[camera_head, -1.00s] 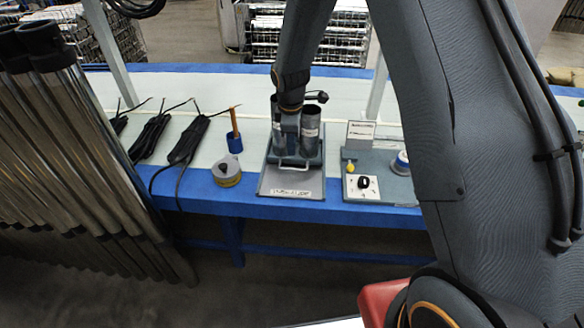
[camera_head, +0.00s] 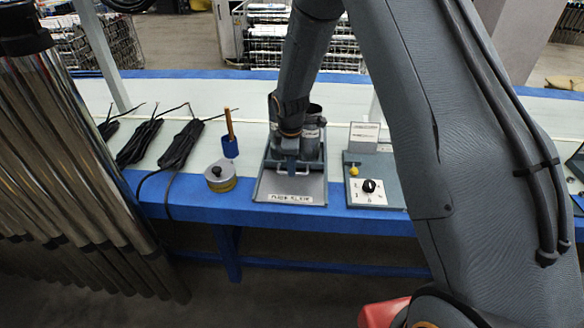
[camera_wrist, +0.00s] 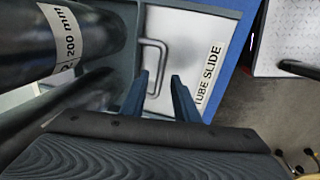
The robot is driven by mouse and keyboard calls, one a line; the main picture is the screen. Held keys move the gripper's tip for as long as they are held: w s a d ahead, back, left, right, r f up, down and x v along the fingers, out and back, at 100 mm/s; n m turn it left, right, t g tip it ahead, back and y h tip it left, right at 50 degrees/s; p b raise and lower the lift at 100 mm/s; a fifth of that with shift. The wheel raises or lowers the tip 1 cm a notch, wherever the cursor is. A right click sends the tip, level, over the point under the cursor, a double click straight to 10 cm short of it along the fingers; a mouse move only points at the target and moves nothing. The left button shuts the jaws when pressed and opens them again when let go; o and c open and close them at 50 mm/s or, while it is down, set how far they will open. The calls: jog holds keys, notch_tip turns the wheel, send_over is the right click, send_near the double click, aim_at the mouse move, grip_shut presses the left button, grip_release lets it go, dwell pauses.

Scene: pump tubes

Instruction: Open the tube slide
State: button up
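The tube slide (camera_head: 260,190) is a grey tray on the blue-edged table, with a white label on its front edge. In the wrist view its pale face (camera_wrist: 190,40) carries a "TUBE SLIDE" label and a U-shaped metal handle (camera_wrist: 163,62). My gripper (camera_wrist: 160,76) is open, its two blue-grey fingers apart and close to the lower end of the handle. I cannot tell whether they touch it. In the head view my gripper (camera_head: 291,166) points down over the slide and mostly hides the handle. Dark tubes (camera_wrist: 70,40), one marked "200 mm", stand just behind the handle.
A control panel (camera_head: 385,190) with a black knob stands right of the slide. A round yellow-and-grey item (camera_head: 220,177) and an orange-and-blue tool (camera_head: 230,140) are to its left. Black cabled items (camera_head: 180,143) lie farther left. Metal pipes (camera_head: 90,170) lean at the left.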

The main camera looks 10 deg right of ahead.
jog(key=shift+w+f, duration=0.2)
jog(key=shift+f, duration=0.8)
grip_shut()
jog(key=shift+s+a+p, duration=0.2)
jog(key=shift+s+p, duration=0.3)
jog(key=shift+s, duration=0.55)
